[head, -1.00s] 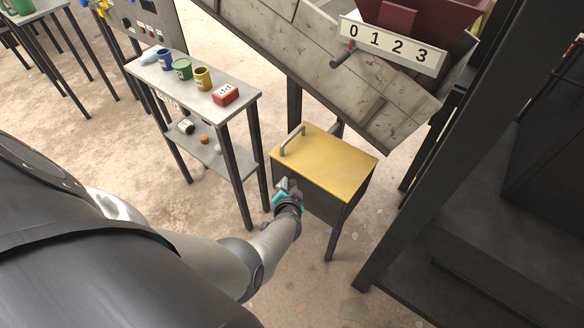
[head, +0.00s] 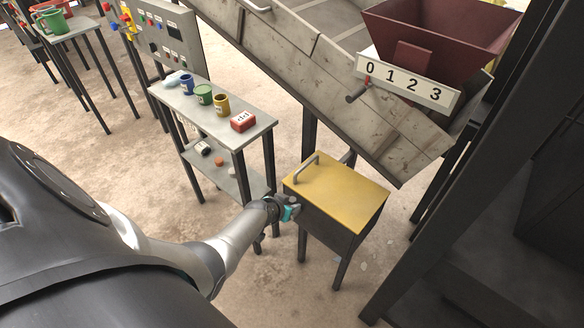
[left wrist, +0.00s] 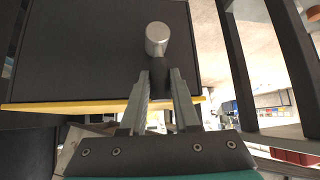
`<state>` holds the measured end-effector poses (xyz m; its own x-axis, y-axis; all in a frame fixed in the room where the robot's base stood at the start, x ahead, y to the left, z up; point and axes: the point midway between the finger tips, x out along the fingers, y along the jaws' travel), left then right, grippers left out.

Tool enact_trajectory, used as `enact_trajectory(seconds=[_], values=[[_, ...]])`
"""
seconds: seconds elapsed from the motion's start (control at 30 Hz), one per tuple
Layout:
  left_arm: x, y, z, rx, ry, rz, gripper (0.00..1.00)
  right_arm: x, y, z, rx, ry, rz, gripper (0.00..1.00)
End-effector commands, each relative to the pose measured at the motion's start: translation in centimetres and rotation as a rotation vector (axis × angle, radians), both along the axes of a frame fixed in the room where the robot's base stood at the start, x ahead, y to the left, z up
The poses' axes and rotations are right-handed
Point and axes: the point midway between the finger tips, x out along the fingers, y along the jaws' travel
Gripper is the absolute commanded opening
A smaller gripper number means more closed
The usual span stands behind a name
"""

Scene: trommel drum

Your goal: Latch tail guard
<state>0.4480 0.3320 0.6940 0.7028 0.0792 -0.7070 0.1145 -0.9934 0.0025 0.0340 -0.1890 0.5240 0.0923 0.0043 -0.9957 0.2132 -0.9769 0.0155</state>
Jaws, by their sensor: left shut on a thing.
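The tail guard (head: 340,195) is a dark box on legs with a yellow lid and a grey bar handle on top; the lid lies flat. My left gripper (head: 295,203) is at the left side of this box, just below the lid edge. In the left wrist view the fingers (left wrist: 162,85) are shut on a latch lever (left wrist: 158,40), a dark stem with a round grey end. The dark box face (left wrist: 80,50) is behind it, and the yellow lid edge (left wrist: 60,107) shows too. My right gripper is not in view.
A grey shelf stand (head: 180,98) with mugs and a red box (head: 243,121) stands left of the guard. The inclined drum casing (head: 330,85) with a number plate (head: 408,80) rises behind. A dark frame post (head: 450,170) stands at right.

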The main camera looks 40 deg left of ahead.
Motion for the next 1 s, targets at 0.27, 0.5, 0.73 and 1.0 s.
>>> enact_trajectory(seconds=[0.27, 0.5, 0.73, 1.0], values=[[0.23, 0.36, 0.34, -0.011, -0.007, 0.008, 0.00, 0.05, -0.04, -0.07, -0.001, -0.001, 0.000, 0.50], [0.22, 0.34, 0.32, -0.011, -0.006, 0.009, 0.38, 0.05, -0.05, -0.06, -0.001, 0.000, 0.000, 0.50], [0.08, 0.17, 0.16, -0.011, -0.002, 0.006, 0.59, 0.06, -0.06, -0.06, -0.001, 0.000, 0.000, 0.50], [-0.11, 0.06, 0.20, -0.012, 0.001, 0.004, 0.59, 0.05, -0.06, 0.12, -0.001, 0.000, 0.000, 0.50]])
